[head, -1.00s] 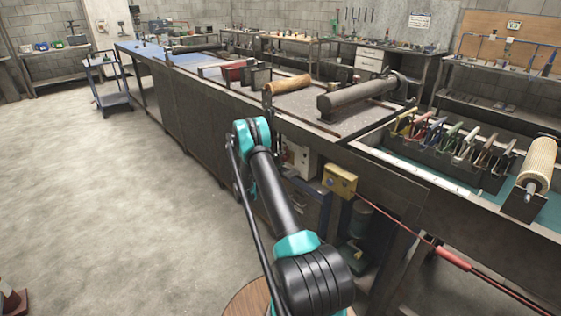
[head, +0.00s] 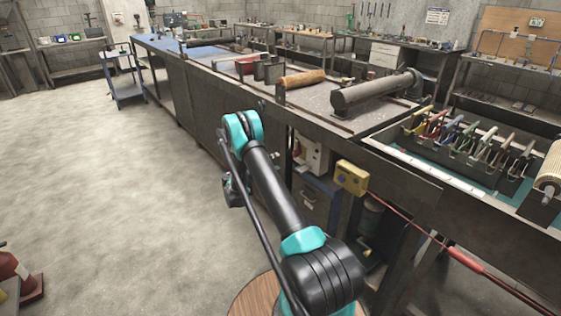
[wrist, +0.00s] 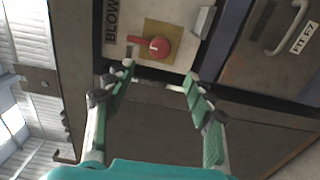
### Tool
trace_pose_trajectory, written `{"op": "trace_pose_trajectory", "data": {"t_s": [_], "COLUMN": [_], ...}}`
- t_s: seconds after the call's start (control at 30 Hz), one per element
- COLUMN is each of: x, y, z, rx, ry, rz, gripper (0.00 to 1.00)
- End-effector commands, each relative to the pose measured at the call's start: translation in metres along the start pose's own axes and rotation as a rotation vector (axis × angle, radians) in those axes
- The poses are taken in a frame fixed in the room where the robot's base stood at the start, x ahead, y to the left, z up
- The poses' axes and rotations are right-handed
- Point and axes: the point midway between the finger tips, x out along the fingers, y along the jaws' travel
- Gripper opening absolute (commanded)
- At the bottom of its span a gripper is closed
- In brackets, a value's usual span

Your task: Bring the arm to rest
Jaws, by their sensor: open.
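My gripper (wrist: 160,72) is open and empty in the wrist view, its two green-padded fingers spread apart. Beyond the fingertips is a pale panel (wrist: 181,22) with a red knob (wrist: 159,46) on a yellowish plate and partly cut-off lettering "BLOW". I cannot tell the exact gap between fingertips and panel, but nothing is between the fingers. In the head view my arm (head: 275,190) reaches up from the lower middle to a teal joint, beside the long bench. A dark part of the arm's far end shows left of it; the fingers cannot be made out there.
The floor (head: 110,190) between is clear.

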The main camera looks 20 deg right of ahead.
Motion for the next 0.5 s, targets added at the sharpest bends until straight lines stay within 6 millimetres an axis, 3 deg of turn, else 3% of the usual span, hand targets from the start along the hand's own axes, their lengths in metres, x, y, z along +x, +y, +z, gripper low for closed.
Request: {"op": "trace_pose_trajectory", "data": {"t_s": [0.5], "x": [-0.0032], "y": [0.0062], "z": [0.002], "rx": [0.004], "ry": [0.0], "rz": [-0.021], "gripper": [0.54]}}
